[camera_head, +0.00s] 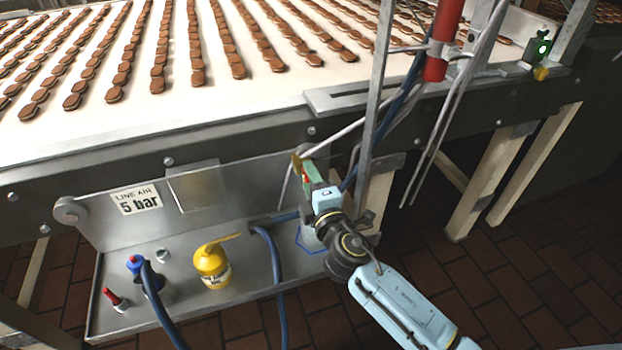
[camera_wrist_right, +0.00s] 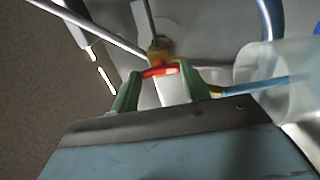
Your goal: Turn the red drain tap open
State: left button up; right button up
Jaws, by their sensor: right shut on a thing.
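The drain tap shows in the right wrist view as a brass body (camera_wrist_right: 158,47) with a red handle (camera_wrist_right: 157,71) in front of it. My right gripper (camera_wrist_right: 160,78) is shut on the red handle, with one green finger on each side. In the head view the brass part (camera_head: 297,163) shows just beyond the fingertips, and a little red (camera_head: 306,178) shows at the right gripper (camera_head: 308,175). The fingers hide part of the handle, and its exact turn angle is hard to tell. My left gripper is not in view.
A metal tray holds a yellow oil can (camera_head: 212,266), a blue-topped fitting (camera_head: 135,264) and a small red-topped item (camera_head: 114,299). A blue hose (camera_head: 272,255) loops left of my right arm. A translucent container (camera_wrist_right: 285,75) stands close right of the gripper. Metal posts and rods rise nearby.

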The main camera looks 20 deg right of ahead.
dwell(0.3)
jog(key=o, duration=1)
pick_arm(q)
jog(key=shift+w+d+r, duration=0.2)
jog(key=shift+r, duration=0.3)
pick_arm(e)
jog(key=s, duration=1.3)
jog(key=shift+s+d, duration=0.2)
